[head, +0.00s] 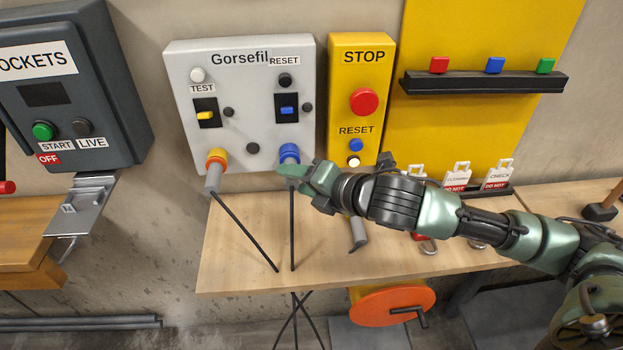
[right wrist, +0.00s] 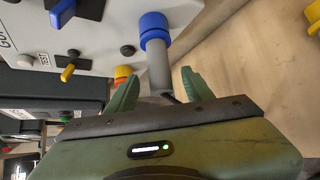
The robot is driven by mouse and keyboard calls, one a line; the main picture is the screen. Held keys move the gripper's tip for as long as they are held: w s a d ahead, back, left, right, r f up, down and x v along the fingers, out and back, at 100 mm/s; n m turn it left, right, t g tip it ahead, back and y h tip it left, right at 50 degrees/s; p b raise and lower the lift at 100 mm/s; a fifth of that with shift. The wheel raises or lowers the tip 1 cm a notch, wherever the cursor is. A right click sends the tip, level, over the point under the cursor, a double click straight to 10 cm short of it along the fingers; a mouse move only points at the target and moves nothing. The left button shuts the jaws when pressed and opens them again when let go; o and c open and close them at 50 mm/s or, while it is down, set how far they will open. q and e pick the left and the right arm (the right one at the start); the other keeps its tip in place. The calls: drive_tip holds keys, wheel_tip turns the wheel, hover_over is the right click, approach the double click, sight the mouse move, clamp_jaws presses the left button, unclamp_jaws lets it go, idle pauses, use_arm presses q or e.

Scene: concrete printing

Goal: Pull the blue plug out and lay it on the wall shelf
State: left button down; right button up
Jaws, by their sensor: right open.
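The blue plug (head: 289,154) sits in the blue socket at the lower right of the grey Gorsefil panel (head: 238,62). Its grey body points down and a black cable hangs from it. My right gripper (head: 300,174) is at the plug's grey body, partly covering it. In the right wrist view, the open fingers (right wrist: 160,88) lie on either side of the grey body of the blue plug (right wrist: 157,50); I see no clear contact. A dark wall shelf (head: 485,87) is fixed on the yellow board at the upper right. My left gripper is not in view.
A yellow-ringed plug (head: 215,165) sits left of the blue one, its cable hanging alongside. The shelf shows red, blue and green blocks along its back. A yellow STOP box (head: 361,80) stands between panel and shelf. A wooden bench (head: 240,250) lies below.

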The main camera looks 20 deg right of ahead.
drive_tip(key=shift+x, duration=1.05)
clamp_jaws()
drive_tip(key=shift+s+a+f, duration=0.1)
drive_tip(key=shift+s+a, duration=0.1)
drive_tip(key=shift+s, duration=0.2)
drive_tip(key=shift+s+a+p, duration=0.15)
drive_tip(key=shift+s+p, duration=0.2)
drive_tip(key=shift+s, duration=0.55)
drive_tip(key=shift+s+a, duration=0.25)
drive_tip(key=shift+s, duration=0.55)
drive_tip(key=shift+s+a, duration=0.25)
drive_tip(key=shift+s, duration=0.6)
drive_tip(key=shift+s, duration=0.1)
